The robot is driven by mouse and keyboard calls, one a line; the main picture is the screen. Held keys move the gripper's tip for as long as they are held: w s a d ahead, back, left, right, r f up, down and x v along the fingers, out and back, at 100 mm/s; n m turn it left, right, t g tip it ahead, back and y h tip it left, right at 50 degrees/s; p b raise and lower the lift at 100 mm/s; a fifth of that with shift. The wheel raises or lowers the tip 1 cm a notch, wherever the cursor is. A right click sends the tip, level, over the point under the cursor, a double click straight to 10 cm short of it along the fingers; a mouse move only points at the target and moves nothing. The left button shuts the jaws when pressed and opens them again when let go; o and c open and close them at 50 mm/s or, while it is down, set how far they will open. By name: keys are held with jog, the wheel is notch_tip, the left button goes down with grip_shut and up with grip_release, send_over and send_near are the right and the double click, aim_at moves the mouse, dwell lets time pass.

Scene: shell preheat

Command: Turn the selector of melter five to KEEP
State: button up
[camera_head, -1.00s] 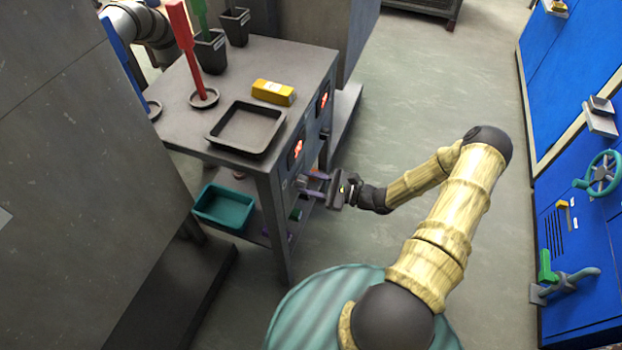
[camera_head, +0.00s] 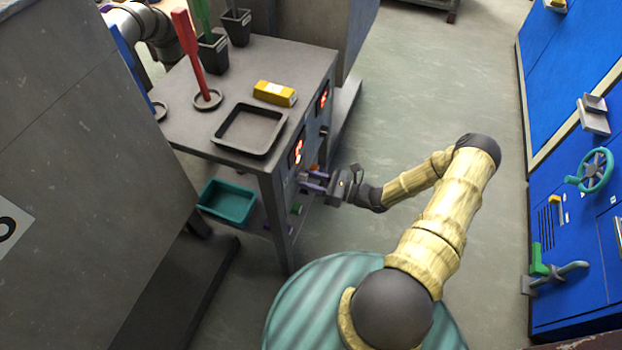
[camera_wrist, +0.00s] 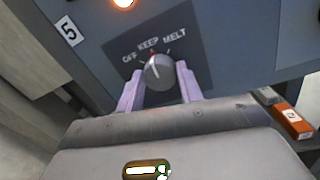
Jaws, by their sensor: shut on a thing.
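The selector (camera_wrist: 158,72) is a round grey knob on a dark plate marked OFF, KEEP and MELT in the wrist view. A white tag with 5 (camera_wrist: 67,31) is at the plate's upper left. A red mark at the knob's top edge lies just under the word KEEP. My gripper (camera_wrist: 160,76) has its two lilac fingers shut on the knob, one on each side. In the head view my gripper (camera_head: 318,183) is at the front of the grey bench (camera_head: 263,176); the knob itself cannot be made out there.
A glowing window (camera_wrist: 123,2) is above the plate. An orange block (camera_wrist: 292,121) is at right in the wrist view. A black tray (camera_head: 249,148) and yellow box (camera_head: 274,93) are on the bench, a teal bin (camera_head: 228,202) below. Blue cabinets (camera_head: 570,110) stand right; floor between is clear.

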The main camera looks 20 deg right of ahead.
jog(key=o, duration=1)
jog(key=shift+d, duration=0.1)
jog(key=v, duration=1.7)
jog(key=shift+d, duration=0.2)
jog(key=shift+a, duration=0.1)
